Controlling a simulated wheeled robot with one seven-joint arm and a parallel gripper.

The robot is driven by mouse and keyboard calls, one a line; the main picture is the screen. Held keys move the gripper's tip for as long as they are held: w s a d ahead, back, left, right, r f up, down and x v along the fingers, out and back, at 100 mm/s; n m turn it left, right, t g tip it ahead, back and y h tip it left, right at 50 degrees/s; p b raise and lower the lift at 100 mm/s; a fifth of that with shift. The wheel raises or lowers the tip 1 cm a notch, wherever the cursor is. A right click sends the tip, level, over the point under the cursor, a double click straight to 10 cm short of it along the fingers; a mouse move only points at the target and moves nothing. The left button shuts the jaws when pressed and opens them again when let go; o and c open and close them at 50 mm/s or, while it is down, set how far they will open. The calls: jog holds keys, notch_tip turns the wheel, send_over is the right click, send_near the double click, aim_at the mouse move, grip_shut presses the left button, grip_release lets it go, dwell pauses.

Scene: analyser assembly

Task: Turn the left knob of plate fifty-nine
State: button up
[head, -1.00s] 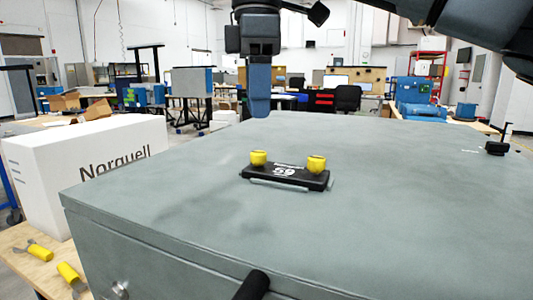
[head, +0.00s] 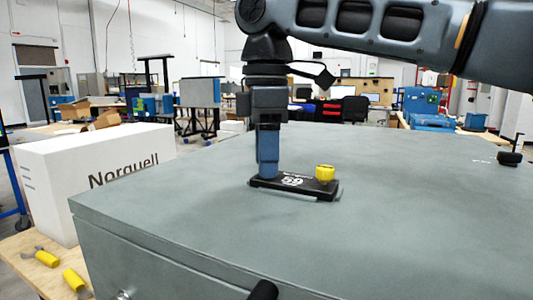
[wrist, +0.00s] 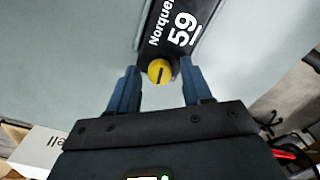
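Plate fifty-nine is a black plate (head: 298,188) with white "59" lettering, lying on the grey cabinet top. It also shows in the wrist view (wrist: 172,37). Its right yellow knob (head: 325,173) stands clear of my gripper. The left knob is hidden behind my blue fingers in the head view. In the wrist view one yellow knob (wrist: 159,71) with a dark slot sits between the fingertips. My gripper (head: 268,172) points down at the plate's left end. Its fingers (wrist: 159,88) are open, one either side of the knob, with a visible gap on each side.
The broad grey cabinet top (head: 400,220) is mostly bare around the plate. A black fitting (head: 510,156) stands at its right. A white "Norquell" box (head: 90,180) and yellow-handled tools (head: 47,258) are to the left, off the cabinet.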

grip_shut()
jog(key=m+p, duration=0.1)
jog(key=p, duration=0.2)
jog(key=shift+r+p, duration=0.3)
jog(key=shift+r, duration=0.05)
jog(key=m+p, duration=0.1)
jog(key=p, duration=0.1)
jog(key=shift+f+m+p, duration=0.1)
jog(key=shift+m+p, duration=0.25)
jog(key=shift+m, duration=0.05)
jog(key=shift+f, duration=0.15)
jog(key=shift+o, duration=0.6)
grip_release()
